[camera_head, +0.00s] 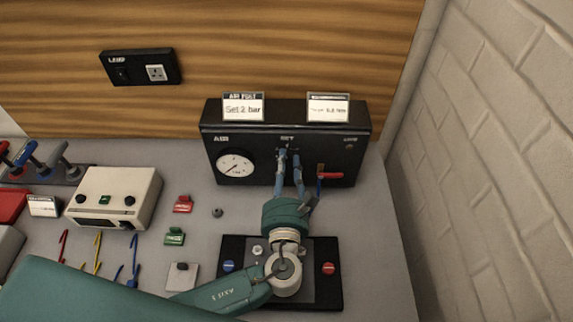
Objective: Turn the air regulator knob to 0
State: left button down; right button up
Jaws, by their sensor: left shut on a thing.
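The black air regulator box (210,138) stands at the back of the bench, with a round white dial gauge (235,167) on its left and a red-handled lever (331,176) on its right. My left gripper (288,155) reaches up to the front of the box under the "SET" label. Its blue fingers are shut on what appears to be the regulator knob, which the fingers hide. The knob's pointer cannot be seen. The gauge needle is too small to read. My right gripper is not in view.
A black plate with a blue button (229,266) and a red button (328,268) lies under my left wrist. A cream instrument box (150,187), coloured leads and small red (182,204) and green (174,236) pieces sit to the left. A block wall (480,150) bounds the right.

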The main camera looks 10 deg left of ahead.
pick_arm(q)
jog(key=n+b, duration=0.1)
jog(key=n, duration=0.1)
jog(key=shift+n, duration=0.3)
jog(key=n+b, duration=0.2)
jog(key=shift+n, duration=0.3)
jog(key=shift+a+r+n+b, duration=0.1)
jog(key=shift+n+b, duration=2.6)
jog(key=shift+n, duration=1.3)
jog(key=shift+a+n+b, duration=0.1)
jog(key=shift+n+b, duration=2.6)
jog(key=shift+n, duration=1.3)
jog(key=c, duration=1.7)
grip_release()
jog(key=shift+c, duration=0.2)
jog(key=shift+o, duration=1.4)
jog(key=shift+a, duration=0.1)
